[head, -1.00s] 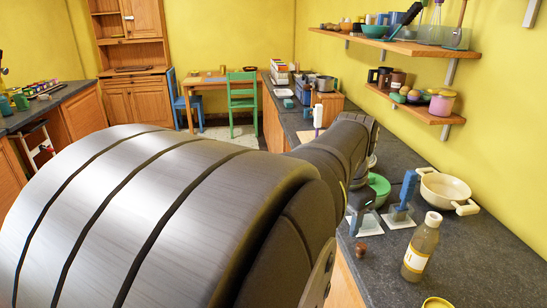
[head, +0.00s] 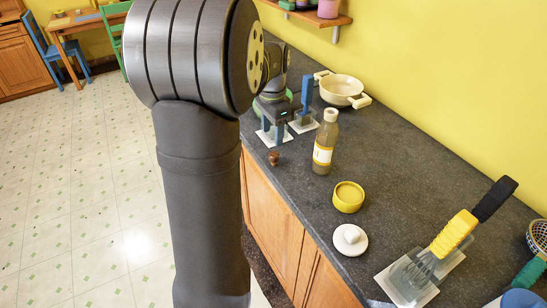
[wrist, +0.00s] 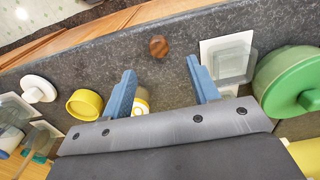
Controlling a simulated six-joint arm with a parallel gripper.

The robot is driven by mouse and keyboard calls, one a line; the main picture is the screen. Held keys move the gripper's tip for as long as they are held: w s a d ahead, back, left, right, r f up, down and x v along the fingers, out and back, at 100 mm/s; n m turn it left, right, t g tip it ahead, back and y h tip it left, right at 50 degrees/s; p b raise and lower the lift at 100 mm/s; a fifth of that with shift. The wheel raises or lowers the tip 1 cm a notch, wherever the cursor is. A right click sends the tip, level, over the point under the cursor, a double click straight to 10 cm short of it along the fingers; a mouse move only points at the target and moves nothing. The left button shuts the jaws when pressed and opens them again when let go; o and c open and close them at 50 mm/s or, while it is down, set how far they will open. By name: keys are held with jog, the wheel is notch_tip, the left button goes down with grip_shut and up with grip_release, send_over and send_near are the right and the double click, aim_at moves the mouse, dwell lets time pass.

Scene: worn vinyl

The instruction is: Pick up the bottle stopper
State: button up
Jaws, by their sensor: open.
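The bottle stopper (head: 275,158) is a small brown knob on the dark counter near its front edge. In the wrist view the stopper (wrist: 158,46) lies just beyond the fingertips, roughly centred between them and clear of both. My gripper (head: 274,135) is low over the counter behind the stopper in the head view. In the wrist view my gripper (wrist: 160,68) shows two blue fingers spread apart with nothing held. A bottle (head: 324,145) with a yellow-white label stands upright to the right of the stopper.
White tiles with clear pieces (wrist: 230,58) lie beside the right finger. A green lidded pot (wrist: 284,82) is farther right. A yellow bowl (head: 348,196), white lid (head: 350,239), cream pot (head: 342,89) and yellow-handled tool (head: 454,232) also stand on the counter. Counter around the stopper is bare.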

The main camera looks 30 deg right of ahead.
aim_at(274, 154)
jog(key=f, duration=0.9)
jog(key=shift+s+d+f, duration=0.15)
jog(key=shift+d+f, duration=0.05)
jog(key=shift+f, duration=0.1)
jog(key=c, duration=1)
